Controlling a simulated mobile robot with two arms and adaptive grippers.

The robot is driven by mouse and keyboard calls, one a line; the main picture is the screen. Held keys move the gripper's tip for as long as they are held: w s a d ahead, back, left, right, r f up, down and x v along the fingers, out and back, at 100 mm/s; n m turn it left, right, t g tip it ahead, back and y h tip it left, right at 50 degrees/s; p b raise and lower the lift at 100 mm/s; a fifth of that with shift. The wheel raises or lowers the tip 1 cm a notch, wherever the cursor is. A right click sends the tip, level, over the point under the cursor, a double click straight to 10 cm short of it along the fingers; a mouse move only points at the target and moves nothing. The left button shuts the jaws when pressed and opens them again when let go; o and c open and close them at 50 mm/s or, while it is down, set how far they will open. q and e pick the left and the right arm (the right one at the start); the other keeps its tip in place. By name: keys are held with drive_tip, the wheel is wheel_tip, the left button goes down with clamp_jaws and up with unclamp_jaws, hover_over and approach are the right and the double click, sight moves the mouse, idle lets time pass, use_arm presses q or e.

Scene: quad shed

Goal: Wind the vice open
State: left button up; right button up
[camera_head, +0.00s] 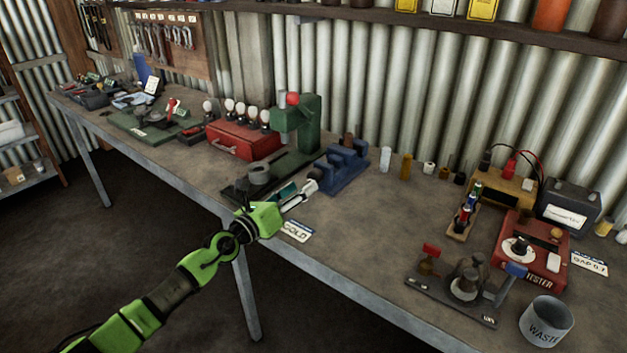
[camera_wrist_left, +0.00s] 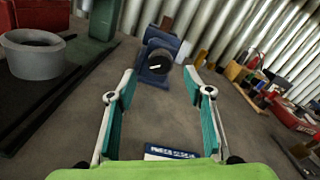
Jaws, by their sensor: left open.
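The blue vice (camera_head: 343,170) stands on the bench near the back, just beyond my left gripper (camera_head: 303,190). In the left wrist view the vice (camera_wrist_left: 155,44) is ahead, with a dark round knob (camera_wrist_left: 166,66) with a pale mark on its near face. My left gripper (camera_wrist_left: 160,78) is open, its teal-padded fingers pointing at the vice. The knob shows between and beyond the fingertips, and nothing is held. In the head view the gripper hides part of the near side. My right gripper is not in view.
A green press (camera_head: 298,130) stands close left of the vice, with a grey ring (camera_head: 260,174) on its base. A white label card (camera_head: 297,231) lies under the gripper. Bare bench (camera_head: 365,235) lies to the right, before a red tester (camera_head: 530,250) and waste tin (camera_head: 546,322).

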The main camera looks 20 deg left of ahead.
sight(312, 179)
use_arm(q)
drive_tip(key=b+x, duration=0.2)
drive_tip(key=x, duration=0.4)
drive_tip(key=shift+w+d, duration=0.1)
drive_tip(key=shift+w, duration=0.25)
drive_tip(key=c, duration=1.1)
